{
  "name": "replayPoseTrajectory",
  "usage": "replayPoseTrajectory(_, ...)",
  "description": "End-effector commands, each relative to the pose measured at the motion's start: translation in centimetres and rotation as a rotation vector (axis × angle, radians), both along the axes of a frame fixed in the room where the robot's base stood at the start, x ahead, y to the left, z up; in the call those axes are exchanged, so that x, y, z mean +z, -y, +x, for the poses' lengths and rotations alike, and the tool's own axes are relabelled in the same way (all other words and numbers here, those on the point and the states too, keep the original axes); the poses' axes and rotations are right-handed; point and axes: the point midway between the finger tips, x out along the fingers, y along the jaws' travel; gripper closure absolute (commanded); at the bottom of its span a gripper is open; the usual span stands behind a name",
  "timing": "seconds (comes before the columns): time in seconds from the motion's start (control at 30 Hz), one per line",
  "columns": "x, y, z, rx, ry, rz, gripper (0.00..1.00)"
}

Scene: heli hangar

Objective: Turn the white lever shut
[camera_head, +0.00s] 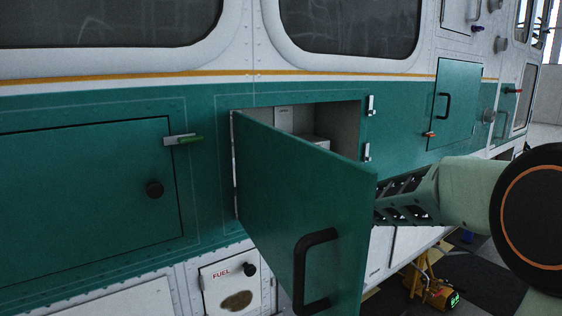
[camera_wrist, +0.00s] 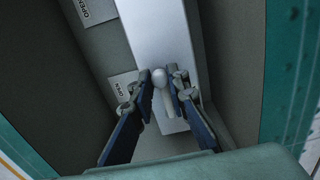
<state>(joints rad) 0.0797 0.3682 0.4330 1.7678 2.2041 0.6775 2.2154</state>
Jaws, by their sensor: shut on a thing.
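In the wrist view, the white lever (camera_wrist: 160,78) with a rounded knob stands on a pale panel (camera_wrist: 152,35) inside a compartment. My gripper (camera_wrist: 157,88) has its two dark fingers on either side of the lever and is shut on it. In the head view, the open green door (camera_head: 300,190) with a black handle hides my gripper and the lever. My arm comes in from the right behind this door. Part of the compartment's inside (camera_head: 345,125) shows above the door.
Labels reading OPEN (camera_wrist: 122,88) are beside the panel. The dark compartment walls are close on both sides. A yellow device (camera_head: 440,296) stands on the floor at the lower right.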

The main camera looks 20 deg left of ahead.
Motion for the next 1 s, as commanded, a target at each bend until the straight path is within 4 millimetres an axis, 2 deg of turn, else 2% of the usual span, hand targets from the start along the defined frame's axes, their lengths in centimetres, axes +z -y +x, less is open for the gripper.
replayPoseTrajectory(0.43, -0.13, -0.04, -0.03, 0.001, -0.009, 0.008, 1.00)
replayPoseTrajectory(0.47, -0.13, -0.03, -0.02, 0.001, -0.010, 0.007, 0.84)
replayPoseTrajectory(0.6, -0.13, -0.03, -0.02, 0.001, -0.009, 0.006, 0.69)
replayPoseTrajectory(1.0, -0.04, 0.59, -0.44, -0.001, -0.007, 0.004, 0.67)
